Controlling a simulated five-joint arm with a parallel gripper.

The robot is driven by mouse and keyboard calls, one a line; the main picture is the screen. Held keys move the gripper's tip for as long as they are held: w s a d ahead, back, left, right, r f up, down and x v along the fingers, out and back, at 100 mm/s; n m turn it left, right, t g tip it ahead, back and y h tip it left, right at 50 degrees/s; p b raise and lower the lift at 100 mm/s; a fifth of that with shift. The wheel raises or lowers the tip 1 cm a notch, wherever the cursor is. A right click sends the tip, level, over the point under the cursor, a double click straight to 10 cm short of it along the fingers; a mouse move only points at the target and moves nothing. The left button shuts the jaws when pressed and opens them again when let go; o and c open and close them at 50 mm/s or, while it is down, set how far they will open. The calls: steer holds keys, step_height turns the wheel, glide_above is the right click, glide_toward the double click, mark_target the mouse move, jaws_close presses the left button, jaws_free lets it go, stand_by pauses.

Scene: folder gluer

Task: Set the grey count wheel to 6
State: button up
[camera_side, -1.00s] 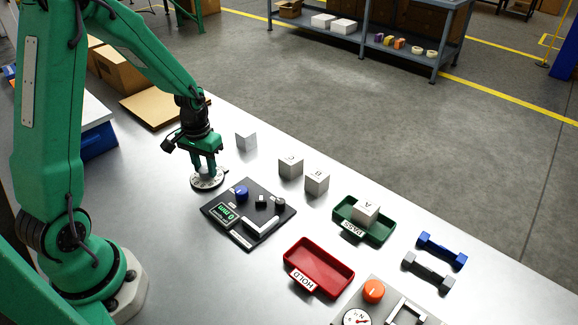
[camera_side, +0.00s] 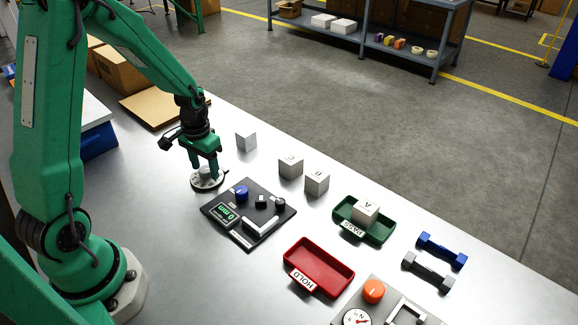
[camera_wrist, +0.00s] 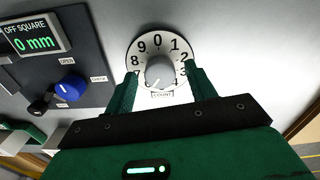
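The count wheel is a white dial with a grey knob (camera_wrist: 159,72) at its centre. In the wrist view, 0 to 3 and 7 to 9 show around the white dial (camera_wrist: 146,46). The lower numbers are mostly hidden. Something pale marks the knob's lower left, but I cannot read its setting surely. My gripper (camera_wrist: 161,72) is open, with one green finger on each side of the knob and a gap visible on both sides. In the side view my gripper (camera_side: 205,169) points down over the dial (camera_side: 206,185) on the table.
A dark panel (camera_side: 223,204) with a blue knob (camera_side: 242,193) and "0 mm" display (camera_side: 228,214) lies close beside the dial. A white cube (camera_side: 246,140) stands behind. The red HOLD tray (camera_side: 339,283) and green PASS tray (camera_side: 379,237) are farther right.

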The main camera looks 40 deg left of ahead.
mark_target(206, 170)
steer(key=shift+r, duration=0.15)
steer(key=shift+r, duration=3.7)
steer(key=shift+r, duration=0.1)
steer(key=s+d+r+m+t, duration=0.1)
steer(key=s+d+r+t, duration=0.4)
steer(key=s+d+r, duration=0.7)
steer(key=shift+s+r+m+t, duration=0.3)
steer(key=shift+r+m, duration=0.1)
steer(key=shift+r, duration=0.95)
